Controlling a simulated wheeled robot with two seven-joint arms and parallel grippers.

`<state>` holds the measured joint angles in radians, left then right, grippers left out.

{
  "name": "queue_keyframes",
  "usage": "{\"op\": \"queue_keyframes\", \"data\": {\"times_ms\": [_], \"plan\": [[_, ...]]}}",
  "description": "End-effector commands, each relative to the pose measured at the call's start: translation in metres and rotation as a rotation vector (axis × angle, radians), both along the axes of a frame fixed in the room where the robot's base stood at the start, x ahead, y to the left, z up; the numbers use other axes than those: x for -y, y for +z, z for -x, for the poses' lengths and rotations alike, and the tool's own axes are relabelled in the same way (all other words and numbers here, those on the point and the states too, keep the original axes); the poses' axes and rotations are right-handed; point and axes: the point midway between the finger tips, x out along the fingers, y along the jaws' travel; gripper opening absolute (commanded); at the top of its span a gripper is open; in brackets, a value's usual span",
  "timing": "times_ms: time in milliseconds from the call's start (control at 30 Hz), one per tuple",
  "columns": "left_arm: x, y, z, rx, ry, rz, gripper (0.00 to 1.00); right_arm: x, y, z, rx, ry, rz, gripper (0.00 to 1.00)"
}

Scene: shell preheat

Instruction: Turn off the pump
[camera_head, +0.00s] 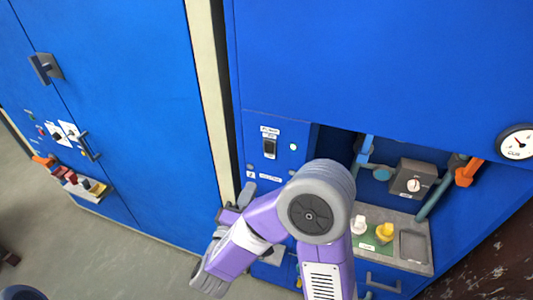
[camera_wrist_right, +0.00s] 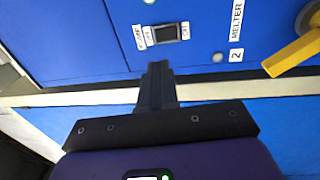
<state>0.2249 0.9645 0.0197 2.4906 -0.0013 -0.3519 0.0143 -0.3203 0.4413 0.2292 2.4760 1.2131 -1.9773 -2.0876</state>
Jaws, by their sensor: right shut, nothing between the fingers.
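The pump switch (camera_head: 270,147) is a dark rocker in a light frame on the blue panel, with white labels above it. It also shows at the top of the right wrist view (camera_wrist_right: 166,33), beside a PUMP label (camera_wrist_right: 140,37) and an OFF label (camera_wrist_right: 185,30). My right gripper (camera_head: 249,191) is shut and empty, below and left of the switch in the head view. In the right wrist view its closed fingertips (camera_wrist_right: 159,66) are just short of the switch, apparently not touching it. Which way the rocker is tipped cannot be told. My left gripper is not visible.
An indicator light (camera_head: 293,147) sits right of the switch. A MELTER label (camera_wrist_right: 237,20) and a yellow handle (camera_wrist_right: 295,54) are nearby. An alcove with a grey valve box (camera_head: 412,179) and a tray of small parts (camera_head: 415,246) opens at right. A gauge (camera_head: 516,144) is farther right.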

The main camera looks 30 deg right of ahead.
Motion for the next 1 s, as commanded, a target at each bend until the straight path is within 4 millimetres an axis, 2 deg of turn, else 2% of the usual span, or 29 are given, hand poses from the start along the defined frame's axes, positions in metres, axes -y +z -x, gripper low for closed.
{"op": "queue_keyframes", "data": {"times_ms": [400, 600, 800, 1000], "plan": [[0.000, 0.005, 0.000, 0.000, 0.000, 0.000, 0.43, 0.064, 0.011, -0.052, 0.002, -0.008, -0.002, 0.00], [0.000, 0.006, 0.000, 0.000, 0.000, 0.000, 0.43, 0.089, 0.015, -0.074, 0.002, -0.005, 0.000, 0.00], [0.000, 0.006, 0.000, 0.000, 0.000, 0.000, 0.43, 0.100, 0.016, -0.084, 0.001, -0.002, 0.001, 0.00], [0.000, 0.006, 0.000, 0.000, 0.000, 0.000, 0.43, 0.101, 0.017, -0.086, 0.001, 0.001, 0.001, 0.00]]}}
